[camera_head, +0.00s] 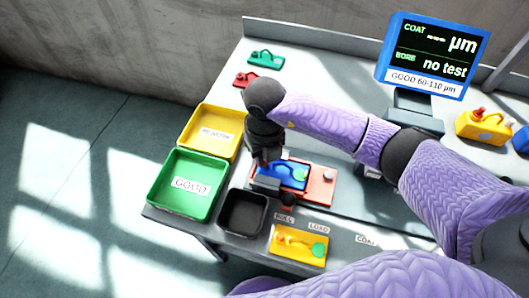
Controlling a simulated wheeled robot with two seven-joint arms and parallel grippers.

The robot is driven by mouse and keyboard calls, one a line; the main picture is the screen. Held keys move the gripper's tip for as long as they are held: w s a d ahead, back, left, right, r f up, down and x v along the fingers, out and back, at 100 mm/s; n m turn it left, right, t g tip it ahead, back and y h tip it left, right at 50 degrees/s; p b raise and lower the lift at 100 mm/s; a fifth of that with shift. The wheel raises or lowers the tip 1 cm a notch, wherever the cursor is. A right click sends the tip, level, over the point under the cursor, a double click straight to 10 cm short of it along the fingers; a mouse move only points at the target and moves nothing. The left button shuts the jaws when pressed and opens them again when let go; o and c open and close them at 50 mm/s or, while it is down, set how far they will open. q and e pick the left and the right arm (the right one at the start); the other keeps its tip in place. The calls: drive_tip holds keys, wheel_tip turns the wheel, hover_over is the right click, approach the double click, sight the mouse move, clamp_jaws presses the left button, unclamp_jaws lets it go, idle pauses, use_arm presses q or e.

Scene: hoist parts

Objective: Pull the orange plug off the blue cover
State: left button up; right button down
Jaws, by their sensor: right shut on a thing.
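My right gripper (266,171) comes down from above at the cover's left end. It is shut, and its jaws hide what they grip. The orange plug is not visible on the cover; the gripper covers the left end, where a similar yellow cover carries its orange part. I cannot tell whether the plug is still seated. My left gripper is not in view.
A green "GOOD" tray (187,184), a yellow tray (211,131) and a black bin (243,212) stand left of the cover. A yellow cover (298,245) lies in front. Green (266,60) and red (246,79) parts lie behind. A blue-framed screen (433,55) stands back right.

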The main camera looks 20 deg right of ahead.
drive_tip(key=shift+r+p, duration=2.5)
drive_tip(key=shift+r, duration=0.55)
drive_tip(key=shift+f, duration=0.1)
